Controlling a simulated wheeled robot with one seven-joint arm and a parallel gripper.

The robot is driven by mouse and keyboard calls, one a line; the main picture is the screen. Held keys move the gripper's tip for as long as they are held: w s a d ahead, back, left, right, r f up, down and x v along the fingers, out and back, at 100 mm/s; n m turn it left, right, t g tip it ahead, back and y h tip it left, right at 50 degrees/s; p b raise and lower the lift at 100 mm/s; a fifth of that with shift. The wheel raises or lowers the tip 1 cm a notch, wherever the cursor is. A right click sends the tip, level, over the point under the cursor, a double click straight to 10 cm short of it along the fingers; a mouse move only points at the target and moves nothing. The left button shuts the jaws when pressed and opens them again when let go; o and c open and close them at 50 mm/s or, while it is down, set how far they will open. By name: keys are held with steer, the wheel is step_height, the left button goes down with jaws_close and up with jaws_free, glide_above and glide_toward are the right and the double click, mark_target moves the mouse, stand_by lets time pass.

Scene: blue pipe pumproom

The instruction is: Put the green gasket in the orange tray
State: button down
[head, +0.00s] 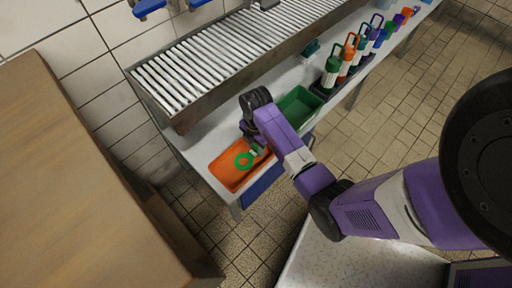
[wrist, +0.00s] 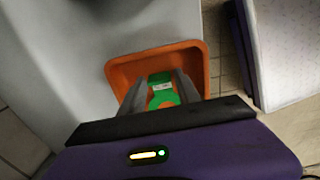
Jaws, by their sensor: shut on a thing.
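The green gasket (head: 243,160) is a flat ring with a tab, seen over the orange tray (head: 226,177) in the head view. My gripper (head: 256,150) is shut on the gasket's tab. In the wrist view the gasket (wrist: 163,92) shows between the two grey fingers of my gripper (wrist: 161,88), with the orange tray (wrist: 150,53) behind and around it. I cannot tell whether the gasket touches the tray floor. The fingers and gripper body hide part of the gasket and of the tray.
A green tray (head: 299,106) stands just beyond the orange one on the grey bench. A roller conveyor (head: 215,55) runs along the bench's back. Several coloured bottles (head: 345,62) stand farther right. A wooden cabinet (head: 75,175) is at left.

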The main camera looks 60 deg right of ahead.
steer(key=shift+f, duration=0.1)
steer(key=c, duration=0.9)
jaws_free()
steer(key=shift+o, duration=0.2)
